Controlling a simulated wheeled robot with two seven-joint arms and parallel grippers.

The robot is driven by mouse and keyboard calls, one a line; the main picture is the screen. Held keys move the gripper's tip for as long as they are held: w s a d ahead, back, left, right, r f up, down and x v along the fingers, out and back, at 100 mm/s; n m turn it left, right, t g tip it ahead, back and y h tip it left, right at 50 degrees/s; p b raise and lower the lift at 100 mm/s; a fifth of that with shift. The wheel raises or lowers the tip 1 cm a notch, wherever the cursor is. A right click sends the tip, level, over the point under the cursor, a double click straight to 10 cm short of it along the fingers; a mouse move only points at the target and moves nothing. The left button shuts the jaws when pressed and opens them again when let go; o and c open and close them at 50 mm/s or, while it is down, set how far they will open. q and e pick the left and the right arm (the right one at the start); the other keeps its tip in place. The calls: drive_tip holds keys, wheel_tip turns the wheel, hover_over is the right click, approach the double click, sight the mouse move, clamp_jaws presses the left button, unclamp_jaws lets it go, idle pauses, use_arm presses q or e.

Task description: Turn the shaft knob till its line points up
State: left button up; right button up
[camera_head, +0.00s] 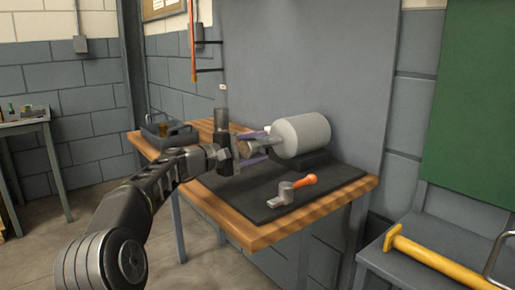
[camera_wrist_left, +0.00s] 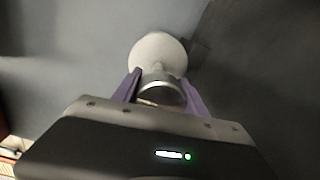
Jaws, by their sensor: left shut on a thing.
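The casing is a pale rounded cylinder (camera_head: 301,135) lying on a dark block on the workbench; it also shows in the left wrist view (camera_wrist_left: 158,48). The shaft knob is a metal disc (camera_wrist_left: 160,88) at the casing's near end, and its edge shows in the head view (camera_head: 252,150). My left gripper (camera_head: 256,147) is shut on the knob, with a purple finger on each side of it in the left wrist view (camera_wrist_left: 160,92). The knob's line cannot be made out in either view. My right gripper is not in view.
A metal part with an orange handle (camera_head: 293,188) lies on the dark mat (camera_head: 262,206) in front of the casing. A dark tray (camera_head: 160,132) stands at the bench's left end. A yellow-handled tool (camera_head: 435,260) lies on a grey surface at the right.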

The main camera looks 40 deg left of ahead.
sight(245, 149)
use_arm(q)
drive_tip(key=o, duration=1.4)
drive_tip(key=shift+c, duration=0.2)
drive_tip(key=shift+v, duration=3.85)
drive_tip(key=shift+f, duration=0.1)
